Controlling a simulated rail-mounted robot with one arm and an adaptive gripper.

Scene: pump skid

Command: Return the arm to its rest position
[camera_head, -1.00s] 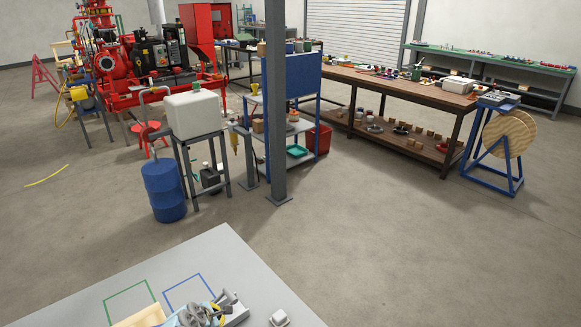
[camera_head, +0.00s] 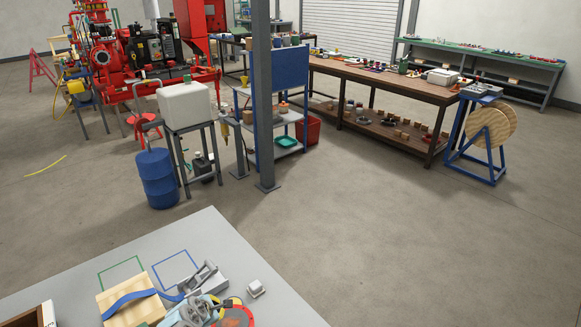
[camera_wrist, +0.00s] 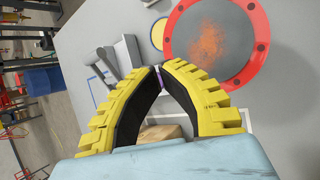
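My gripper (camera_wrist: 160,70) shows large in the wrist view, with two yellow ribbed fingers and dark inner pads. The fingertips come together almost to touching. A thin purple sliver shows at the tips, and I cannot tell what it is. No held object can be made out. A pale blue part of my gripper fills the bottom of that view. Beyond the fingers lie a grey table, a grey disc with a rusty patch in a red ring (camera_wrist: 262,50) and a grey metal bracket (camera_wrist: 127,52). In the head view my arm's end is hard to pick out among the table items.
The grey table (camera_head: 215,235) carries a wooden block (camera_head: 130,300) under a blue strip, a grey metal fixture (camera_head: 208,277), a red-rimmed disc (camera_head: 250,321) and a small white block (camera_head: 256,289). Open floor (camera_head: 340,230) separates it from the workbench (camera_head: 400,90) and blue drum (camera_head: 159,180).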

